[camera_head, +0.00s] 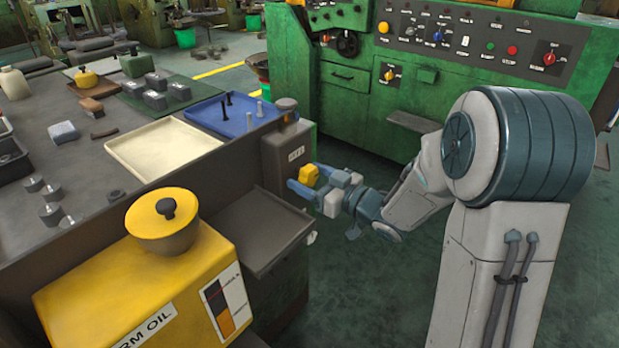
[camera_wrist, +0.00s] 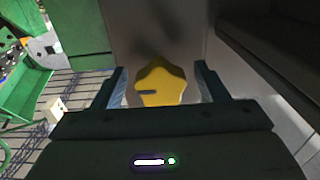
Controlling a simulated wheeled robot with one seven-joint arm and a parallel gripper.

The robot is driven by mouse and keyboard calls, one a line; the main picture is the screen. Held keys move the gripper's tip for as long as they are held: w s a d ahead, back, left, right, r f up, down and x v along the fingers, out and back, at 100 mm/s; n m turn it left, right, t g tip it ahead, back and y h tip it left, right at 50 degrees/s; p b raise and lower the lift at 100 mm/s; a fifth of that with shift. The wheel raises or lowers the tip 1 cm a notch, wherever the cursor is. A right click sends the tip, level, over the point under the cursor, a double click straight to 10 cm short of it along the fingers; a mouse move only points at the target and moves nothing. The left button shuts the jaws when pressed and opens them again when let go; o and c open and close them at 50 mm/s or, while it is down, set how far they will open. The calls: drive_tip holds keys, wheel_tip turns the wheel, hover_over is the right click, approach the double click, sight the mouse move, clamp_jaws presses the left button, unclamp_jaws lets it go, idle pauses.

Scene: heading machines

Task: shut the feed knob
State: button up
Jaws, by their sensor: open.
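The feed knob (camera_head: 309,174) is a yellow lobed knob on the side of a grey box (camera_head: 289,150) at the right end of the workbench. In the wrist view the yellow knob (camera_wrist: 160,84) sits between the two fingers, with a dark slot mark on its left part. My gripper (camera_head: 303,180) is open, with one finger on each side of the knob. In the wrist view, a gap shows between the knob and each finger of my gripper (camera_wrist: 160,86). The label on the box is too small to read surely.
A grey shelf tray (camera_head: 262,232) juts out just below and left of my gripper. A yellow oil tank (camera_head: 150,280) stands in front. A blue tray (camera_head: 225,115) with bolts and a cream tray (camera_head: 163,148) lie on the bench. A green machine (camera_head: 350,100) stands behind.

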drive_tip(key=shift+w+a, duration=0.15)
drive_tip(key=c, duration=1)
